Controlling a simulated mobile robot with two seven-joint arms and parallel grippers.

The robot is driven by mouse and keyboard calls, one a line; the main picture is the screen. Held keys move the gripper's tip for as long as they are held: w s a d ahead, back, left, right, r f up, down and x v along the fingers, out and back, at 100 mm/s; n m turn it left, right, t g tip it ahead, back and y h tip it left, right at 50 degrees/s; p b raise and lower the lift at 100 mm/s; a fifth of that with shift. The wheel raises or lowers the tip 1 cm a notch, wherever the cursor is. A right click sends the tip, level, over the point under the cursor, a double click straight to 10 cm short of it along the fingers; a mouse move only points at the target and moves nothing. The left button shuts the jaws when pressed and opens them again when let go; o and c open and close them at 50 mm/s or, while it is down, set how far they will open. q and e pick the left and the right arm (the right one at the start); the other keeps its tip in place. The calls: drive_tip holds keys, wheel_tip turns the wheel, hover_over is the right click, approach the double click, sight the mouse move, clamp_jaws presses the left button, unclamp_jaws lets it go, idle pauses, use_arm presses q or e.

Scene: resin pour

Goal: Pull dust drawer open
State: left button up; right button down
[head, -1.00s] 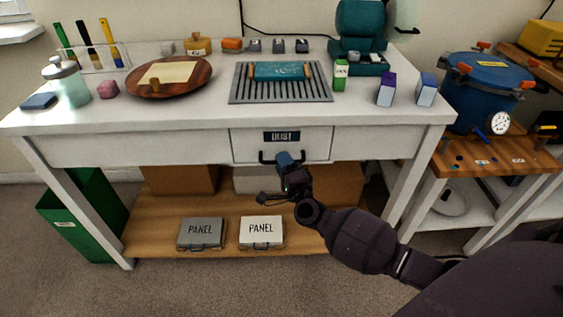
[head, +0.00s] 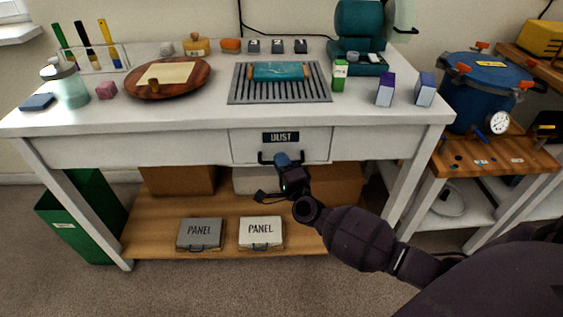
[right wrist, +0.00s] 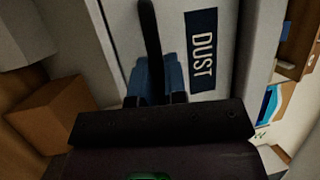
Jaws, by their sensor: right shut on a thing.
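The dust drawer (head: 310,146) is a white front with a dark "DUST" label, set under the middle of the white workbench top. Its black bar handle (head: 266,160) runs along the lower left part of the front. My right gripper (head: 282,159) is shut on the handle; the right wrist view shows its blue fingers (right wrist: 155,78) around the dark bar (right wrist: 150,35), beside the label (right wrist: 201,52). My left gripper is not in view.
The bench top (head: 200,118) holds a slatted grille (head: 245,97), a round wooden tray (head: 200,84) and small boxes. The lower shelf (head: 155,235) holds two panel cases and brown boxes (head: 178,180). A green bin (head: 85,220) stands left; a wooden side table (head: 490,165) stands right.

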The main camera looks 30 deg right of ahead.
use_arm(q)
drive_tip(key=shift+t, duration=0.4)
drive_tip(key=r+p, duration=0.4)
drive_tip(key=p, duration=0.1)
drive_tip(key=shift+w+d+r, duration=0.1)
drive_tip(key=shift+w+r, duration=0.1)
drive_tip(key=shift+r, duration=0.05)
use_arm(e)
drive_tip(key=s+a, duration=0.6)
drive_tip(key=s, duration=0.4)
drive_tip(key=s+a, duration=0.6)
drive_tip(key=s, duration=0.4)
drive_tip(key=shift+s+a, duration=0.2)
drive_tip(key=shift+a, duration=0.05)
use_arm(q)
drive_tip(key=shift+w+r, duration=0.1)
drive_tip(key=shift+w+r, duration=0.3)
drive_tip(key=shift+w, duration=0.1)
use_arm(e)
drive_tip(key=c, duration=1.2)
unclamp_jaws()
